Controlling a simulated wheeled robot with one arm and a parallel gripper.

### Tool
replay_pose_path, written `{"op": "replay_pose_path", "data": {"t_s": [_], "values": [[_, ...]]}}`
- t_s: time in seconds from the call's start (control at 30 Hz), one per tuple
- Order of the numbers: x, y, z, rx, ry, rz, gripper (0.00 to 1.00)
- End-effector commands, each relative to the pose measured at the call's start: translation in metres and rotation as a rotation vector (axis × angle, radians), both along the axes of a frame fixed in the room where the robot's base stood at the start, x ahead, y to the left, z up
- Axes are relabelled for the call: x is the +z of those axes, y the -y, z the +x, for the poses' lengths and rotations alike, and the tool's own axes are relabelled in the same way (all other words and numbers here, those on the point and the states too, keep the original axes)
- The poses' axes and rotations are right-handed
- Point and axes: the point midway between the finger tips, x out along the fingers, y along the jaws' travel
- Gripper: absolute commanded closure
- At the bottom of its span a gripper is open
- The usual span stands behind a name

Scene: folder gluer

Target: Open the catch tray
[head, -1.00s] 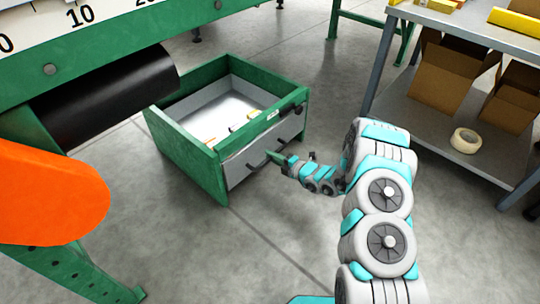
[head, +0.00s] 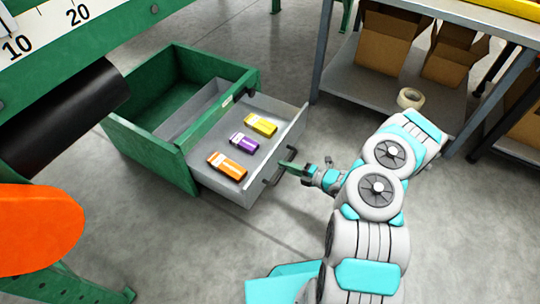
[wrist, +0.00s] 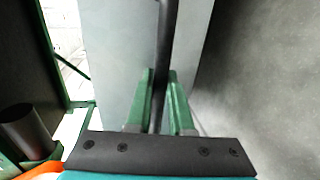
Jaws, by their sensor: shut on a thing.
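The catch tray (head: 218,188) is a grey drawer standing well out of its green housing (head: 150,165) on the floor. An orange-and-white box (head: 228,166), a purple-and-white box (head: 244,142) and a yellow-and-white box (head: 260,124) lie in it. My gripper (head: 284,167) is at the dark bar handle (head: 272,180) on the tray's front. In the wrist view, the green fingers of my gripper (wrist: 160,98) stand on both sides of the dark handle (wrist: 166,40), shut on it. The tray's grey front (wrist: 115,60) lies behind the handle.
A steel shelf table (head: 375,88) with cardboard boxes (head: 385,48) and a tape roll (head: 411,98) stands at the back right. A black roller (head: 60,115) and an orange disc (head: 38,232) are at the left. The floor before the tray is clear.

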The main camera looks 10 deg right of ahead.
Motion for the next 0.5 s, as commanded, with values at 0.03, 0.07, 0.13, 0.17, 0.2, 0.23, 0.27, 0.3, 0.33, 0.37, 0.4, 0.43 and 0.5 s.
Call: {"op": "replay_pose_path", "data": {"t_s": [0.03, 0.07, 0.13, 0.17, 0.2, 0.23, 0.27, 0.3, 0.33, 0.37, 0.4, 0.43, 0.5], "values": [[0.002, 0.009, -0.005, -0.006, -0.003, -0.001, 1.00], [0.002, 0.012, -0.008, -0.004, -0.002, -0.001, 1.00], [0.001, 0.019, -0.013, -0.004, -0.002, -0.001, 1.00], [0.001, 0.022, -0.016, -0.003, -0.002, -0.001, 1.00], [0.001, 0.025, -0.018, -0.003, 0.000, -0.001, 1.00], [0.001, 0.027, -0.019, -0.003, 0.000, -0.001, 1.00], [0.001, 0.029, -0.020, -0.003, 0.000, -0.001, 1.00], [0.001, 0.031, -0.022, -0.003, 0.001, -0.002, 1.00], [0.001, 0.032, -0.023, -0.003, 0.001, -0.002, 1.00], [0.001, 0.033, -0.023, -0.003, 0.001, -0.002, 1.00], [0.001, 0.034, -0.024, -0.003, 0.001, -0.002, 1.00], [0.000, 0.034, -0.024, -0.003, 0.002, -0.002, 1.00], [0.000, 0.035, -0.025, -0.003, 0.002, -0.002, 1.00]]}}
